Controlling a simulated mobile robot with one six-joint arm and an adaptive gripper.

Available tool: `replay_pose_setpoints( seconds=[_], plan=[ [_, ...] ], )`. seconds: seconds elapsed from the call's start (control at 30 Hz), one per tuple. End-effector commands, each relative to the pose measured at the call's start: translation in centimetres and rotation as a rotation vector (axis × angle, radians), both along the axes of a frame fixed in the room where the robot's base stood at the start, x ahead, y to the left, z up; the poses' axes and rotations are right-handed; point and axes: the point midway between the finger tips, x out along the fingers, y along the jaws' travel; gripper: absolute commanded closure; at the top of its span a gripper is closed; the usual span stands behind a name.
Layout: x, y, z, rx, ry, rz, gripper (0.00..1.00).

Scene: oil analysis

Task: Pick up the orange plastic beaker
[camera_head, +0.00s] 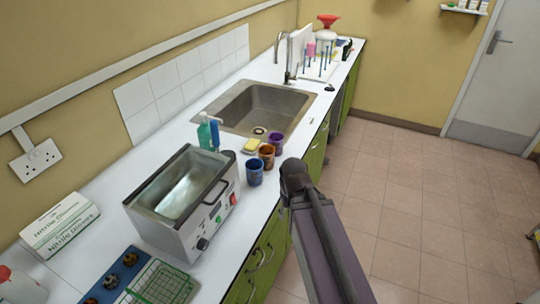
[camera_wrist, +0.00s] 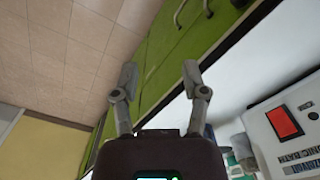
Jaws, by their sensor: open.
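The orange beaker (camera_head: 266,155) stands upright on the white counter in the head view, between a blue beaker (camera_head: 255,173) and a purple beaker (camera_head: 276,143). My arm reaches in from the lower right of the head view, and its end is just right of the beakers, over the counter's front edge. In the wrist view my gripper (camera_wrist: 158,75) is open, with its two fingers apart and nothing between them. Behind the fingers are the green cupboard fronts and the counter edge. I cannot make out the orange beaker in the wrist view.
A water bath (camera_head: 205,232) stands left of the beakers. A glove box (camera_head: 60,222) and a green rack (camera_head: 162,284) are at the left.

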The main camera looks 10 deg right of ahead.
Motion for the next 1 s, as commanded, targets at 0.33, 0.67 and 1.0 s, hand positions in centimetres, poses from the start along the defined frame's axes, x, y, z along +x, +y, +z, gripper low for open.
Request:
replay_pose_setpoints(
  seconds=[0.33, 0.67, 1.0],
  plan=[
    [0.0, 0.0, 0.0, 0.000, 0.000, 0.000, 0.43],
    [0.8, 0.5, -0.4, 0.047, -0.024, -0.085, 0.00],
    [5.1, 1.0, -1.0, 0.311, -0.101, -0.564, 0.00]
  ],
)
